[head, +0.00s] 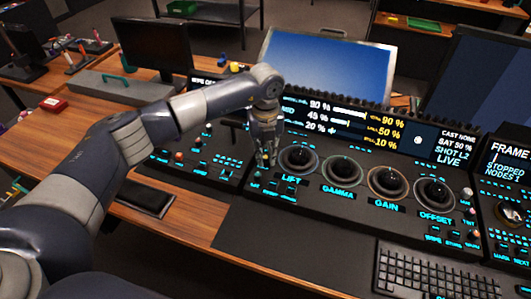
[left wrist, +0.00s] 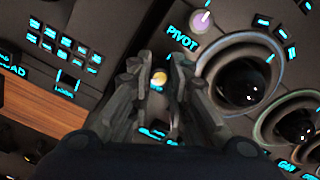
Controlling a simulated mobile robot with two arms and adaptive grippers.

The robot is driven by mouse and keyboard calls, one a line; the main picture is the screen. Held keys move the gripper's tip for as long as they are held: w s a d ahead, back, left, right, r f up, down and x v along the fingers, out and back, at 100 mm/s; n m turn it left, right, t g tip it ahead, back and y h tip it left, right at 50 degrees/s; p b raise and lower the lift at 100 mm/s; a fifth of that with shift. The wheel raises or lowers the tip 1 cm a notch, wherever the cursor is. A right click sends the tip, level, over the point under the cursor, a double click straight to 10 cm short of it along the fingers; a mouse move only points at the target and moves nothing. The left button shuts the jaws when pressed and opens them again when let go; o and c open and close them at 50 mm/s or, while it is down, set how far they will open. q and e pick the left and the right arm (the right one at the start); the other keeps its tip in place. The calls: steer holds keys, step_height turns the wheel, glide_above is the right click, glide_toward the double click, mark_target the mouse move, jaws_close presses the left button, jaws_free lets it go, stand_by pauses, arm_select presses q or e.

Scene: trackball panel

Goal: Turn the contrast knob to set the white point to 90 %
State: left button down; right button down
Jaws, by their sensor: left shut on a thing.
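My left gripper (head: 265,160) reaches down to the trackball panel, just left of the LIFT trackball (head: 298,158). In the left wrist view its two fingers (left wrist: 158,82) are closed around a small knob with a pale yellow top (left wrist: 159,77). The knob's label is mostly covered and I cannot read it. The panel's display (head: 350,116) shows 90 %, 45 % and 20 % on its left and 90 %, 50 % and 10 % on its right. My arm hides part of the labels on the left. My right gripper is not in view.
A pink-topped knob by the PIVOT label (left wrist: 201,21) stands close to the fingers. GAMMA (head: 342,172), GAIN (head: 388,181) and OFFSET (head: 434,193) trackballs sit to the right. A keyboard (head: 437,273) lies in front. A dark handheld device (head: 146,199) lies on the wood at left.

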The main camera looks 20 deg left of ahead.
mark_target(265, 157)
arm_select(q)
steer(key=c, duration=1.5)
jaws_free()
step_height(265, 157, up, 12)
